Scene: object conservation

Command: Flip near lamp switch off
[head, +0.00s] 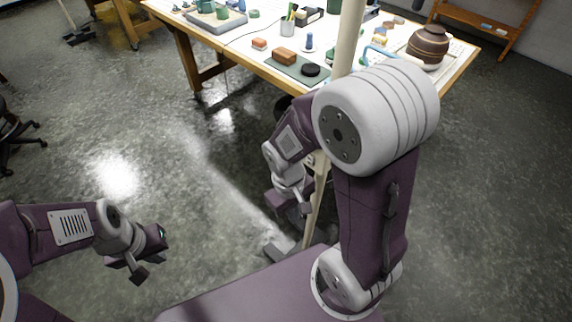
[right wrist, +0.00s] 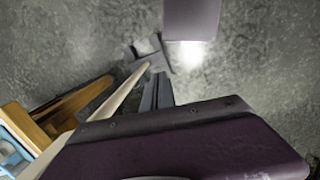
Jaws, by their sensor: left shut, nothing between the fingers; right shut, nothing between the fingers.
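A cream pole (head: 347,38), which looks like a floor lamp's stand, rises in front of the table and leaves the top of the head view. Its lower part passes close by my right gripper (head: 300,208), down to a grey foot (head: 280,250). The right wrist view also shows the pole (right wrist: 120,90) and its foot (right wrist: 146,52). No lamp head or switch can be made out. My right gripper is shut and empty; whether it touches the pole is unclear. My left gripper (head: 140,266) is shut and empty over bare floor at lower left.
A white-topped wooden table (head: 240,45) stands behind the pole, with a brown pot (head: 428,48), a reddish-brown block (head: 285,57) and a black round item (head: 311,70). A wooden shelf (head: 490,22) is at the back right.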

